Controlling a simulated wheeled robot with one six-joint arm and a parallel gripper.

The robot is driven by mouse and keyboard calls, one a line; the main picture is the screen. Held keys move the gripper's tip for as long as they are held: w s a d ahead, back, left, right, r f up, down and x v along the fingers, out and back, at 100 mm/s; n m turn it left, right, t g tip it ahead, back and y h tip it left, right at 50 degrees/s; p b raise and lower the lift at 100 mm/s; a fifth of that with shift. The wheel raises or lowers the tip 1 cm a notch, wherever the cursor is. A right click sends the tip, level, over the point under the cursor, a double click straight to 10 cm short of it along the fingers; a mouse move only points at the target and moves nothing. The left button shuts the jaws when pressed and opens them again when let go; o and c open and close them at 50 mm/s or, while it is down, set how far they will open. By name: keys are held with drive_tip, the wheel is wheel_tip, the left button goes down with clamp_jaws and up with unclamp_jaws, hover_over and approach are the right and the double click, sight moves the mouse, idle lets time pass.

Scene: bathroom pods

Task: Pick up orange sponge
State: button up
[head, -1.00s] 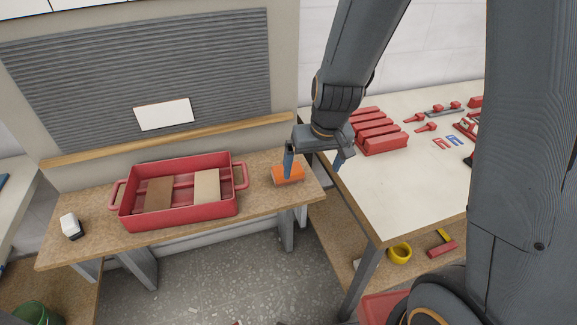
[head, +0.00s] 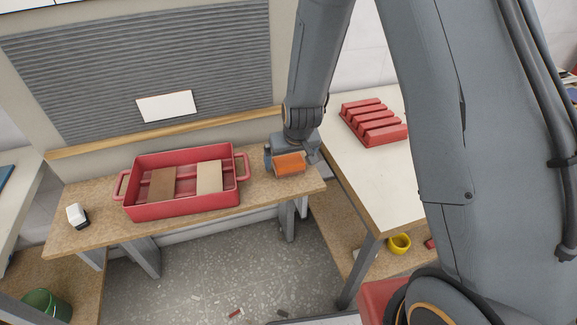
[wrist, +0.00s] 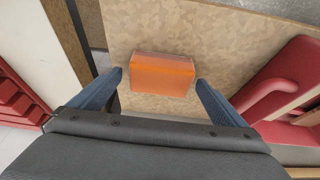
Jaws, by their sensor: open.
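The orange sponge (head: 289,164) is a small block lying near the right end of the wooden bench. In the wrist view the sponge (wrist: 162,74) lies crosswise between and just beyond my fingertips. My gripper (head: 290,158) is open over the sponge, with one finger at each side of it. In the wrist view my gripper (wrist: 160,79) shows a small gap on both sides, so the fingers look apart from the sponge.
A red tray (head: 180,205) with a brown and a tan block stands left of the sponge. A white block (head: 77,214) sits at the bench's left end. A white table (head: 375,185) with red parts (head: 375,125) adjoins on the right.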

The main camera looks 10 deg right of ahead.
sight(289, 160)
drive_tip(key=shift+w+f, duration=0.25)
drive_tip(key=shift+f, duration=0.3)
drive_tip(key=c, duration=1.1)
wheel_tip(289, 160, up, 8)
drive_tip(key=p, duration=0.5)
drive_tip(key=shift+r+p, duration=1.05)
drive_tip(key=shift+p, duration=0.2)
